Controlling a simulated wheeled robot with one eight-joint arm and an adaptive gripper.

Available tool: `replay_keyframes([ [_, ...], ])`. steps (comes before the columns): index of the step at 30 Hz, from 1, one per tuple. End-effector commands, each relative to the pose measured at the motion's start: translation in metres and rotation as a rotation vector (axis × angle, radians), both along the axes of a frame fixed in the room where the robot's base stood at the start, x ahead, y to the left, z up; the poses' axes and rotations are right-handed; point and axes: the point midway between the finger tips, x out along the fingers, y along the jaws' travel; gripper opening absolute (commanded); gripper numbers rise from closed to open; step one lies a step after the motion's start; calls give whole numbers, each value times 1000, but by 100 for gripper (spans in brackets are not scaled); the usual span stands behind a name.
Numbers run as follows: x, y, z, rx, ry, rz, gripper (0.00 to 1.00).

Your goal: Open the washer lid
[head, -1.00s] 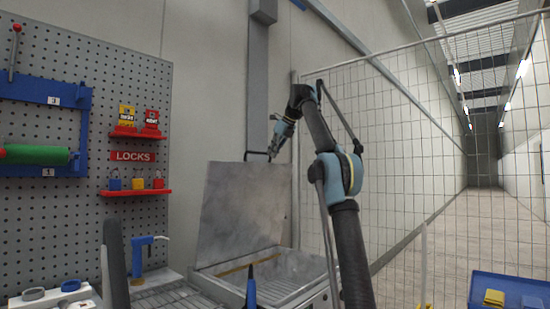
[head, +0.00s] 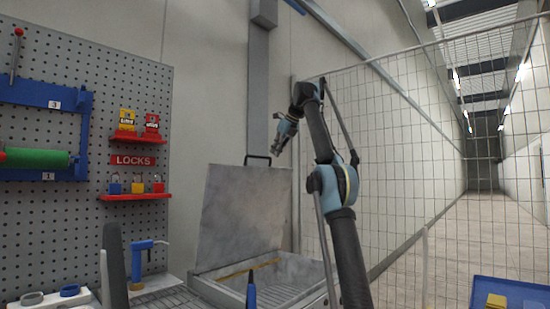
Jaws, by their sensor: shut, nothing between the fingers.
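The washer lid (head: 242,212) is a grey metal panel that stands raised, nearly upright, at the back of the washer. A black handle (head: 258,158) sits on its top edge. The open washer basin (head: 212,273) lies below it, with a grille inside. My gripper (head: 278,149) is shut and empty, above and to the right of the handle, with a gap between them. My arm reaches up on the right side of the washer.
A pegboard (head: 95,75) with a lock shelf (head: 136,196) and a green roller (head: 35,158) stands at the left. A wire mesh fence (head: 400,150) stands right behind my arm. A blue bin (head: 520,290) is at the lower right.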

Motion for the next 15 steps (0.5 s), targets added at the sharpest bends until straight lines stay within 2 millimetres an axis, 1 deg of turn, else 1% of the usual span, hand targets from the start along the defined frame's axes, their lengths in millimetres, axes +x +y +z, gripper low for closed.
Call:
replay_keyframes([
  [2,-3,-3,2,0,0,0,0],
  [10,-10,-13,2,0,0,0,0],
  [15,-19,-21,1,2,0,-2,0],
])
